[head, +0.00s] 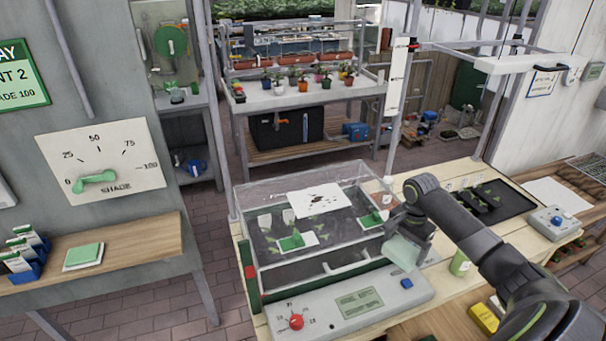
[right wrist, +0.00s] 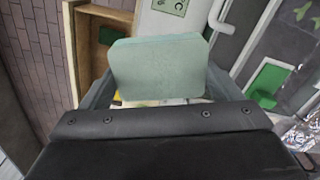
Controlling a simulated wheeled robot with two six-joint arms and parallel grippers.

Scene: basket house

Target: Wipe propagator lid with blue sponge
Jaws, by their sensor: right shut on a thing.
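The propagator stands on the wooden bench in the head view, with a clear lid (head: 350,177) over its tray. A white patch with dark specks (head: 318,200) shows on the lid's top. My right gripper (head: 408,232) is at the right end of the propagator, beside the lid. It is shut on the sponge (head: 402,254), which looks pale blue-green and hangs below the fingers. The sponge (right wrist: 158,67) also shows between the fingers in the right wrist view. I cannot tell whether the sponge touches the propagator. My left gripper is not in view.
The propagator's base has a red knob (head: 296,321) and a blue button (head: 407,283) in front. A green-labelled bottle (head: 460,263) and a yellow block (head: 484,318) stand near my right arm. A black seed tray (head: 490,200) lies behind. Space above the lid is clear.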

